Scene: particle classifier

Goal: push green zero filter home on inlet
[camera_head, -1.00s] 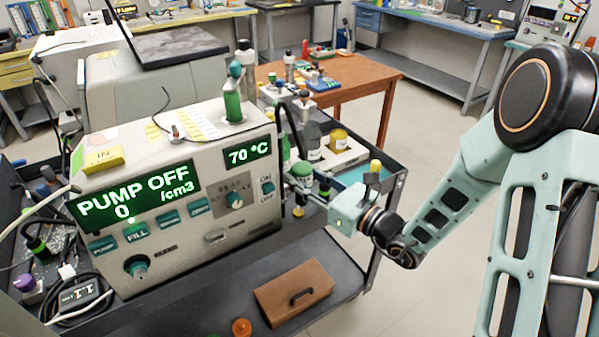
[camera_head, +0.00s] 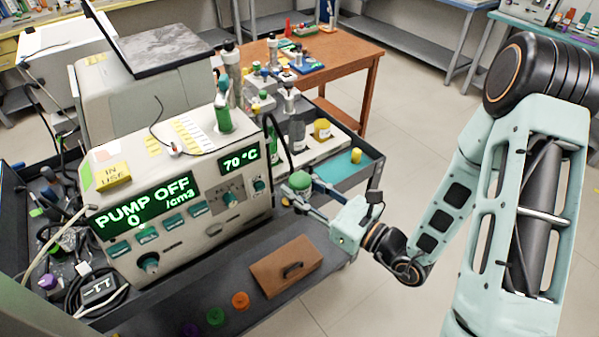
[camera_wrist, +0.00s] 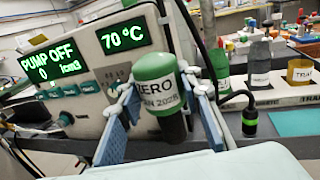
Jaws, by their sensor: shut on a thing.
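In the head view, the filter's green top (camera_head: 299,181) shows at my gripper (camera_head: 314,192), beside the right side of the particle classifier (camera_head: 185,210). The inlet is hidden or cannot be made out, so I cannot tell whether the filter touches it.
The classifier's display (camera_head: 146,204) reads PUMP OFF. A brown case (camera_head: 286,266) and coloured caps (camera_head: 240,300) lie on the dark cart in front. Several labelled bottles (camera_wrist: 258,65) stand behind the filter. A black cable with a green-banded end (camera_wrist: 249,118) hangs right of my gripper.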

